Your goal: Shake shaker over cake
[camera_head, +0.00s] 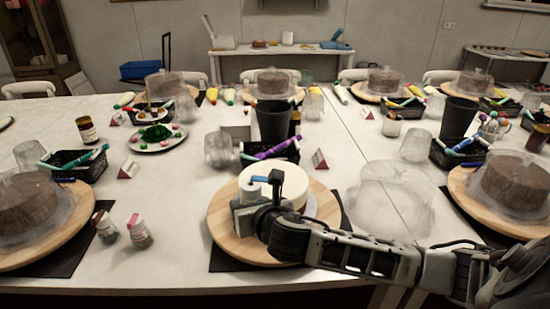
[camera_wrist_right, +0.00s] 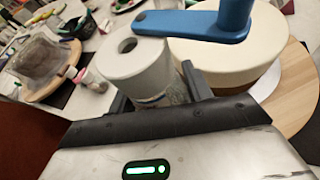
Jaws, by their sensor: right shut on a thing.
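The round cream-coloured cake (camera_head: 292,202) sits on a wooden turntable (camera_head: 225,228) at the front centre of the table. In the head view my right gripper (camera_head: 254,204) is at the cake's front left edge. It is shut on a shaker with a white cap (camera_head: 250,191). In the right wrist view the shaker's cap (camera_wrist_right: 134,64) faces up, with a dark hole in it, and its labelled body is between the fingers. The cake (camera_wrist_right: 225,56) is just beyond and to the right of it there. Whether they touch is unclear. My left gripper is not in view.
A blue bar with an upright end (camera_wrist_right: 196,26) crosses above the cake in the right wrist view. Two other small jars (camera_head: 105,226) (camera_head: 139,231) stand to the left. A clear cover (camera_head: 388,200) lies right of the turntable. A black basket with pens (camera_head: 270,152) is behind.

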